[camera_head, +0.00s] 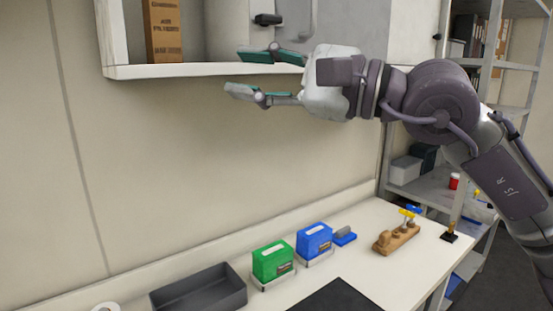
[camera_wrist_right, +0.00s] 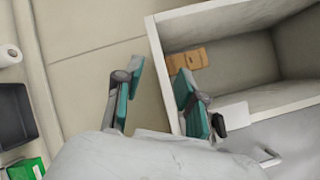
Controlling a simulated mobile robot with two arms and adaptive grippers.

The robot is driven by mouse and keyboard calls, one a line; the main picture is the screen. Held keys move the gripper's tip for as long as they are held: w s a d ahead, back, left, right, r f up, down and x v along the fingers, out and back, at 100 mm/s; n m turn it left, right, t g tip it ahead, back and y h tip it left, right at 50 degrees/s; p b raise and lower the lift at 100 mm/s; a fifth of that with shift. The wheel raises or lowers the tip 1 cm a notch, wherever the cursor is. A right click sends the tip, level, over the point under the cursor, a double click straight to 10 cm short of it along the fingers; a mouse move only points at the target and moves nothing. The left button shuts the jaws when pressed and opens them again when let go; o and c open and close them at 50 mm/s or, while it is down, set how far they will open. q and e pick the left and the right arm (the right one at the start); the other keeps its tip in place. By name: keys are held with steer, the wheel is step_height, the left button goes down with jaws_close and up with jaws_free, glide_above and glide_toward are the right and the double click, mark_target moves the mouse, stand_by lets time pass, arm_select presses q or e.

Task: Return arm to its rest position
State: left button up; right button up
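My right arm (camera_head: 440,100) reaches in from the right in the head view, raised above the counter. Its right gripper (camera_head: 246,72) is open and empty, with the fingers apart and pointing left. It is beside the lower front edge of the white wall cabinet (camera_head: 200,70); I cannot tell whether it touches. My left gripper does not show.
On the counter (camera_head: 372,222) are a dark tray (camera_head: 198,290), a green box (camera_head: 272,261), a blue box (camera_head: 314,240) and a wooden stand (camera_head: 396,238). A wooden block (camera_head: 163,30) stands inside the cabinet. A grey shelf rack (camera_head: 430,185) is at right. The space between gripper and counter is clear.

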steer(key=w+d+f+n+t+h, duration=0.3)
steer(key=d+f+n+t+h, duration=0.55)
steer(key=n, duration=0.55)
steer(key=w+d+f+n+t+h, duration=0.3)
steer(key=d+f+n+t+h, duration=0.2)
steer(key=d+f+n+t, duration=0.55)
steer(key=s+d+f+m+g+h, duration=0.1)
steer(key=d+f+m+g+h, duration=0.2)
steer(key=f, duration=0.7)
steer(key=f+m+g+h, duration=0.25)
steer(key=f+g, duration=0.25)
steer(key=f, duration=0.4)
steer(key=s+d+f+m+g, duration=0.1)
steer(key=s+f+m+g, duration=0.1)
steer(key=s+f+g, duration=0.45)
steer(key=s+d+f+m+g, duration=0.1)
steer(key=s+f+m, duration=0.15)
steer(key=f, duration=0.65)
steer(key=s+a+f+m+g+y, duration=0.1)
steer(key=s+f+g, duration=0.4)
steer(key=s, duration=0.4)
steer(key=s+f+m+g, duration=0.1)
steer(key=s+f+g, duration=0.1)
steer(key=s+f, duration=0.6)
step_height(320, 180, down, 23)
steer(key=s+g, duration=0.2)
steer(key=s+d+f, duration=0.3)
steer(key=s+f, duration=1.4)
steer(key=shift+f+g, duration=0.3)
steer(key=shift+g, duration=0.05)
